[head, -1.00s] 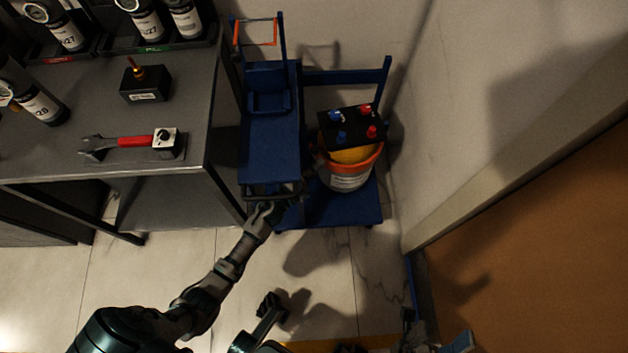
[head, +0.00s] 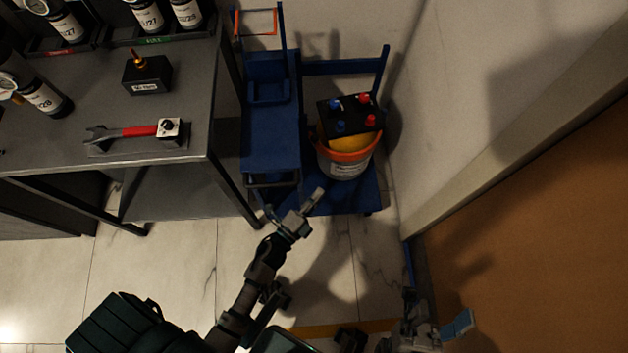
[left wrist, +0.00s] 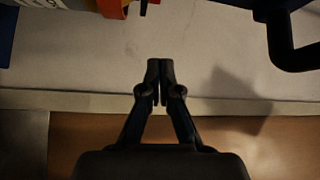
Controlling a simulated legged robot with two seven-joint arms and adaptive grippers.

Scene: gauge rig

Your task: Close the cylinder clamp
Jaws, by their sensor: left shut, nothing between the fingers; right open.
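A blue cart (head: 271,140) stands beside the bench, with an orange bar frame (head: 256,31) at its far end that looks like the clamp. The bar stands out from the blue post; no cylinder is seen in it. My left gripper (head: 316,199) is over the floor by the cart's near end, away from the orange bar. In the left wrist view its fingers (left wrist: 160,68) are together and empty. My right gripper (head: 438,312) is open, low at the right, near the wooden panel. The clamp's latch is too small to make out.
A bucket (head: 344,166) with an orange rim carries a black box with red and blue knobs (head: 350,117) on a blue platform. The grey bench (head: 185,85) holds a wrench (head: 127,132), a black block (head: 147,75) and gauged cylinders. A wall is right; floor is clear in front.

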